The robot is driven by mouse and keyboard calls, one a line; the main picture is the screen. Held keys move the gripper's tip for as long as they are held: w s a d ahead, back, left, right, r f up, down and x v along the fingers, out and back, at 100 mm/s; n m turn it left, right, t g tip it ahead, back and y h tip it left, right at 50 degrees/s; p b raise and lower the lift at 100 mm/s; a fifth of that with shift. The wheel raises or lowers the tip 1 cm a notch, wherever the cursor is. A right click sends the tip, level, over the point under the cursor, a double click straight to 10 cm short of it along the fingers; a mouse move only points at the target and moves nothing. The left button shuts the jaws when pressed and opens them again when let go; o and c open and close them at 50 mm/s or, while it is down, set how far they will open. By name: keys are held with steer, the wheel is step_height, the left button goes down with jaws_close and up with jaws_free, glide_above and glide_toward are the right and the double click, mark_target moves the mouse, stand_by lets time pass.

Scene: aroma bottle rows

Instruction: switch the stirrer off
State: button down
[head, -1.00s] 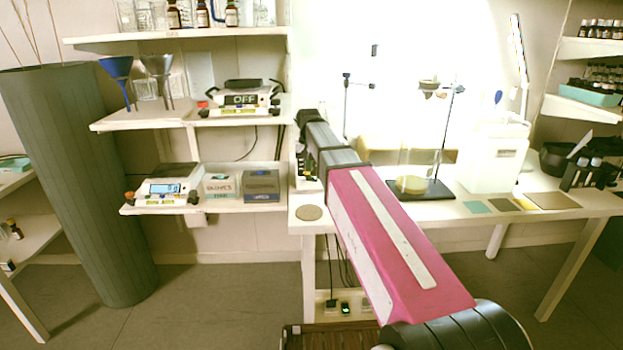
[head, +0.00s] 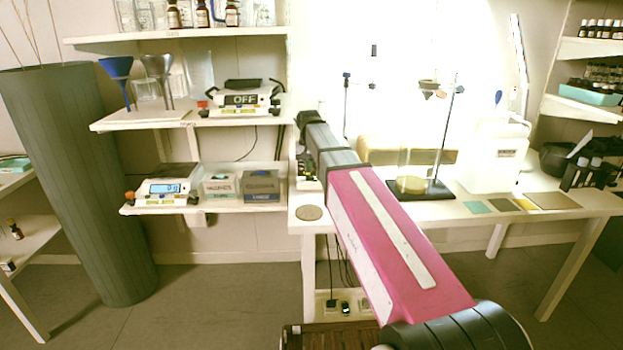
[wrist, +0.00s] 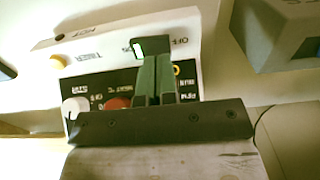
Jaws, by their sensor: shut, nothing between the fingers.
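In the wrist view, the stirrer's control panel (wrist: 98,78) fills the middle, with its lettering upside down. A rocker switch with a lit green part (wrist: 137,48) sits on its white strip beside the letters OFF. My gripper (wrist: 153,62) is shut and empty, its fingertips at the panel close beside the lit switch. I cannot tell whether they touch it. A red knob (wrist: 118,103) and a white knob (wrist: 74,107) show near the fingers. In the head view, the stirrer (head: 306,166) is partly hidden behind my arm at the bench's left end.
Another device (head: 240,99) with an OFF sign stands on the middle left shelf. A scale (head: 166,188) and two small boxes stand below it. The bench (head: 450,212) also holds a stand and a white canister (head: 494,160). A grey block (wrist: 275,35) is at the wrist view's upper right.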

mark_target(309, 178)
steer(key=shift+f, duration=1.2)
stand_by(0.7)
steer(key=shift+r, duration=3.45)
steer(key=shift+s, duration=0.15)
